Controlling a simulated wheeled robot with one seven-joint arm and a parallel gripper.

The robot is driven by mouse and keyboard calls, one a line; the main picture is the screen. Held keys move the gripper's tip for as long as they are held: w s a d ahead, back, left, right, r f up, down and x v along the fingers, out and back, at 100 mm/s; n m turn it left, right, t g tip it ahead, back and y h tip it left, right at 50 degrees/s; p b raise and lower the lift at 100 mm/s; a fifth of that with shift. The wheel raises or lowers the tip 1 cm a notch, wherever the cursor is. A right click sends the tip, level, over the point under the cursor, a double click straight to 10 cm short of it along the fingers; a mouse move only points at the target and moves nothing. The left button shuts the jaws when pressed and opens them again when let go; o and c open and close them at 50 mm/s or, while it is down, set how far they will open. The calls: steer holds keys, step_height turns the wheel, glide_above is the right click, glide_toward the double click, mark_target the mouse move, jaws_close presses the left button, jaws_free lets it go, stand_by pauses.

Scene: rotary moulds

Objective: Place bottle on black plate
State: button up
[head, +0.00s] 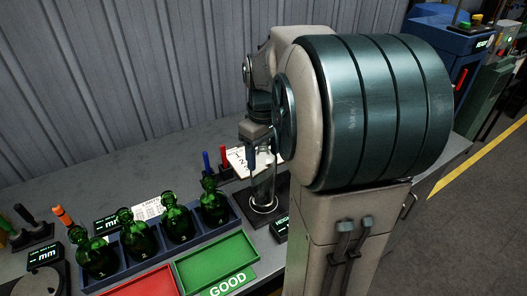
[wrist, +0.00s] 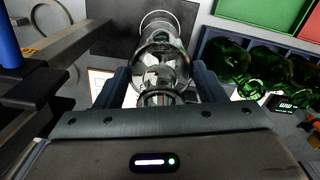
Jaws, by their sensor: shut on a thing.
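A clear glass bottle (head: 263,188) is upright or nearly so in my gripper (head: 262,158) in the head view. The black plate (head: 282,212) lies under the bottle, with a pale ring around the bottle's lower end. In the wrist view the clear bottle (wrist: 160,62) stretches away from between the fingers of my gripper (wrist: 163,85), its far end over the black plate (wrist: 108,28). The fingers are shut on the bottle's neck. Whether the bottle's base touches the plate cannot be told. My arm covers the area right of the plate in the head view.
Several green bottles (head: 176,223) stand in a blue rack (head: 228,232) left of the plate. A green GOOD tray (head: 215,262) and a red tray (head: 140,284) lie in front.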

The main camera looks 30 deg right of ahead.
steer(key=shift+f, duration=0.15)
steer(key=o, duration=1.8)
step_height(320, 180, up, 11)
steer(key=shift+r, duration=0.45)
steer(key=shift+a+r, duration=0.1)
steer(key=shift+a, duration=0.05)
steer(key=s+a+f+m+t, duration=0.1)
steer(key=s+a+f, duration=0.3)
steer(key=s+a+f+m+t, duration=0.1)
steer(key=s+a+f, duration=0.2)
steer(key=s+f, duration=0.1)
steer(key=s+a+f+m+t, duration=0.1)
steer(key=s+a+f, duration=0.3)
steer(key=f, duration=0.1)
steer(key=shift+s+a+f, duration=0.1)
steer(key=shift+s+a, duration=0.25)
steer(key=shift+s, duration=0.05)
